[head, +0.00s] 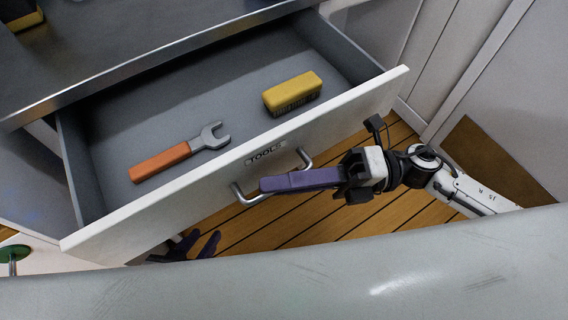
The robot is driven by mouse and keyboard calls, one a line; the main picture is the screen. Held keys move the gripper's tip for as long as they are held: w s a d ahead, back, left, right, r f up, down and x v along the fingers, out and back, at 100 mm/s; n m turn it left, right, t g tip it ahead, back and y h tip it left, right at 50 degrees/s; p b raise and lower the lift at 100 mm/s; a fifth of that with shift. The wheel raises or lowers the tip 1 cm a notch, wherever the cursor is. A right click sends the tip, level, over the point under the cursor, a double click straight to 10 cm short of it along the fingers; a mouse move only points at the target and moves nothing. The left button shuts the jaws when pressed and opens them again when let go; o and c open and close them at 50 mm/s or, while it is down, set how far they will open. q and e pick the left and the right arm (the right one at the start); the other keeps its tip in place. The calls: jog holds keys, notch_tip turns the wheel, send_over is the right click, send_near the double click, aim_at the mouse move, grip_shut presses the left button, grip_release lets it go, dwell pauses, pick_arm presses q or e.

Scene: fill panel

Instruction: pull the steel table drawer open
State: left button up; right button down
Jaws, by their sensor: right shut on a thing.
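The steel table drawer (130,222) stands pulled well out from under the steel tabletop (130,50), its grey inside showing. Its white front carries a label reading TOOLS (265,153) and a metal bar handle (240,197). My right gripper (266,184) reaches in from the right with its purple fingers shut on the handle, near its left part. The fingers hide some of the bar. My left gripper (198,244) is low, below the drawer front, with its dark fingers spread apart and empty. Much of the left arm is hidden.
An orange-handled wrench (180,151) and a yellow brush (292,92) lie in the drawer. Wood plank floor (335,225) shows in front of it. Pale cabinet panels (480,70) stand at the right. A green round thing (14,253) is at the lower left.

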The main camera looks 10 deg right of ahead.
jog(key=shift+s+d, duration=0.1)
jog(key=c, duration=1.8)
grip_release()
jog(key=shift+c, duration=0.2)
jog(key=shift+d, duration=0.1)
jog(key=d, duration=1)
jog(key=shift+w+f+b, duration=0.2)
jog(key=shift+f+b, duration=0.1)
jog(key=shift+f, duration=0.1)
